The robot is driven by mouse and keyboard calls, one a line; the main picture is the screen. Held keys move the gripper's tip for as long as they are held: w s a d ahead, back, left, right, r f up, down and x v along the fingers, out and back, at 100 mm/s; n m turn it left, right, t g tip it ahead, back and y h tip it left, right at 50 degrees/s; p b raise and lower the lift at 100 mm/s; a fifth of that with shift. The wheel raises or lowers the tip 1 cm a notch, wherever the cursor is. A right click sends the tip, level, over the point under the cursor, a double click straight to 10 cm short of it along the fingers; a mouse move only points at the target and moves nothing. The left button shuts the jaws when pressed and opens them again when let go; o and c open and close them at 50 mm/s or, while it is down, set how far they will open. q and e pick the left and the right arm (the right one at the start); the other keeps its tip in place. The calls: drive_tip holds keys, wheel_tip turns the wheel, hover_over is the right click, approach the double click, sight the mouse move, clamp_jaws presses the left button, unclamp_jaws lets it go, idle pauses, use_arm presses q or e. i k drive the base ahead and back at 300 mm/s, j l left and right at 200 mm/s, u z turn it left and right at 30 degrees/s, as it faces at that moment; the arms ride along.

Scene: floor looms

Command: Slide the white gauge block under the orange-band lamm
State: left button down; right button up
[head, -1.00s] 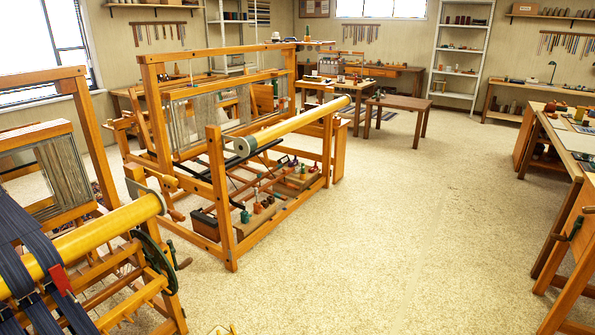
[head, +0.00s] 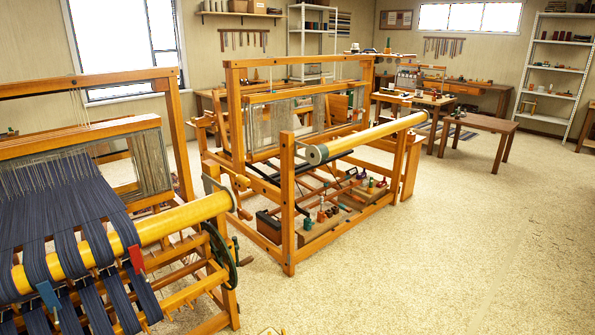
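I cannot make out the white gauge block or a lamm with an orange band at this distance. The middle floor loom (head: 288,205) stands ahead with its front and right side showing. Dark bars and thin rods run through its lower frame, too small to tell apart. The near loom (head: 150,225) at the left carries dark blue warp over a yellow beam, with a red tag (head: 136,258) and a blue tag (head: 48,296) on it. Neither of my grippers is in view.
Spools and small bottles stand on a wooden board (head: 325,228) low in the middle loom, beside a dark box (head: 269,226). A wooden bench (head: 480,123) and a white shelf (head: 553,75) are farther back. The pale floor (head: 430,250) at the right is clear.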

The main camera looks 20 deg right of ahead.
sight(366, 181)
drive_tip(key=i+l+z, duration=0.25)
drive_tip(key=l, duration=0.2)
drive_tip(key=i+l+z, duration=0.1)
drive_tip(key=l+z, duration=0.15)
drive_tip(key=l, duration=0.2)
drive_tip(key=i+l+z, duration=0.55)
drive_tip(key=l, duration=0.15)
drive_tip(key=i+l+z, duration=0.2)
drive_tip(key=i+l, duration=0.15)
drive_tip(key=i, duration=0.15)
drive_tip(key=i+l+z, duration=0.2)
drive_tip(key=i, duration=0.3)
drive_tip(key=i+l+z, duration=0.2)
drive_tip(key=i, duration=0.3)
drive_tip(key=i+j+u, duration=0.1)
drive_tip(key=i, duration=0.4)
drive_tip(key=i+u, duration=0.15)
drive_tip(key=i, duration=0.35)
drive_tip(key=i+u, duration=0.1)
drive_tip(key=i, duration=0.45)
drive_tip(key=i+u, duration=0.15)
drive_tip(key=i, duration=0.35)
drive_tip(key=i+l+u, duration=0.1)
drive_tip(key=i, duration=0.4)
drive_tip(key=i+l+u, duration=0.15)
drive_tip(key=i, duration=0.35)
drive_tip(key=i+l+u, duration=0.1)
drive_tip(key=i+l, duration=0.15)
drive_tip(key=i, duration=0.25)
